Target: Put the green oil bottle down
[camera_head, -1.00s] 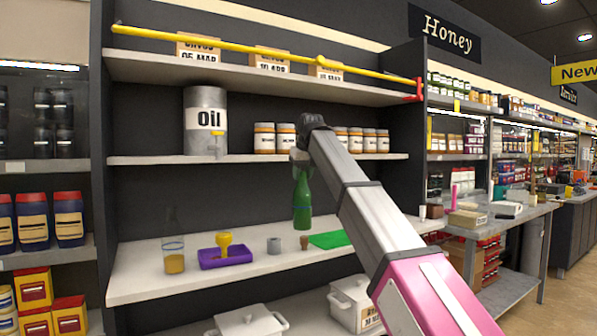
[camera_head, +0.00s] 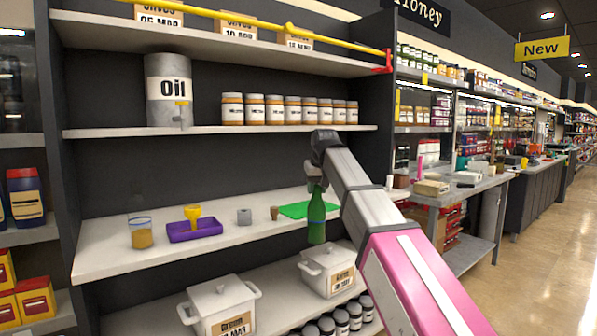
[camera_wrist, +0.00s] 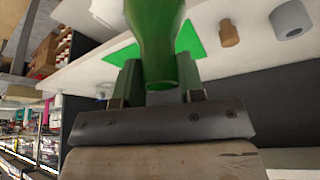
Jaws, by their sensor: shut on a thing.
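My gripper (camera_head: 317,183) is shut on the green oil bottle (camera_head: 317,215), which hangs upright in front of the middle shelf's front edge. In the head view the bottle overlaps the right part of the green mat (camera_head: 297,211), and its base shows lower than the shelf edge. The wrist view shows the bottle (camera_wrist: 157,40) between the two fingers (camera_wrist: 160,85), with the green mat (camera_wrist: 190,42) beyond it. The mat lies flat on the white shelf (camera_head: 110,248) and looks bare where it shows.
On the shelf, left of the mat, stand a brown cork (camera_head: 274,213), a grey cylinder (camera_head: 244,216), a purple tray (camera_head: 195,230) with a yellow funnel (camera_head: 193,212), and a glass of yellow liquid (camera_head: 141,235). White pots (camera_head: 328,270) stand below. A shelf of jars (camera_head: 290,110) is above.

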